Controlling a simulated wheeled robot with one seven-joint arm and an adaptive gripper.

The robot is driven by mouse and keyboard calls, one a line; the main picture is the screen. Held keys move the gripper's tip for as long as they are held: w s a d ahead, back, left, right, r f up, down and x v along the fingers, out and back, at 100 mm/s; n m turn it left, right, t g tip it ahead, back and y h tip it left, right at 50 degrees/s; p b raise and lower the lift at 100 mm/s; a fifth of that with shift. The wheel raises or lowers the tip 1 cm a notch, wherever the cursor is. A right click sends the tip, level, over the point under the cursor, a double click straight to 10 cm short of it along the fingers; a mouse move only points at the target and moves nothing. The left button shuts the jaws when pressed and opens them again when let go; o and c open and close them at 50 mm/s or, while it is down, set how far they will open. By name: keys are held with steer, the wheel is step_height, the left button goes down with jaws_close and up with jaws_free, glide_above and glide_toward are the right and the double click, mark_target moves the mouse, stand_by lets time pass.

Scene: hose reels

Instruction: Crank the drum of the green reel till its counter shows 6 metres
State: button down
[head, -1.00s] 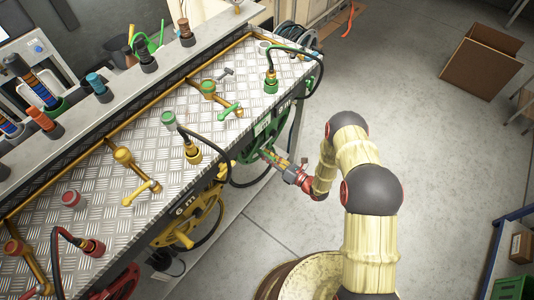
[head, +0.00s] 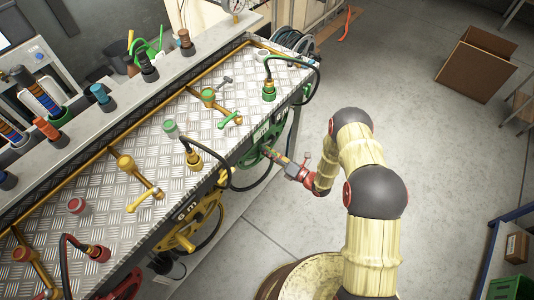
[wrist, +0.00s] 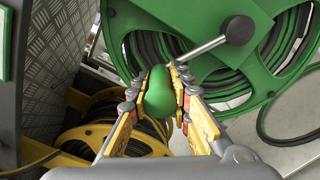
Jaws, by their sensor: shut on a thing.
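The green reel (wrist: 190,30) hangs on the front of the bench, its drum wound with dark hose. In the wrist view its green crank knob (wrist: 159,92) sits between the two fingers of my gripper (wrist: 161,78), which is shut on it. The grey hub shaft (wrist: 237,31) shows up and to the right of the knob. In the head view the green reel (head: 254,157) is partly hidden under the bench edge, with my gripper (head: 275,156) at its front. Its counter reading cannot be made out in either view.
The yellow reel (head: 190,226) with a "6 m" marking is beside it, also visible in the wrist view (wrist: 95,120). A red reel (head: 125,284) is nearer. Taps and hoses stand on the checker-plate bench (head: 150,155). The floor to the right is mostly clear.

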steer(key=shift+w+d+r, duration=0.15)
steer(key=shift+w, duration=0.1)
steer(key=c, duration=1.8)
jaws_free()
steer(key=shift+o, duration=0.9)
steer(key=shift+s, duration=0.1)
steer(key=shift+s, duration=0.1)
steer(key=v, duration=1.2)
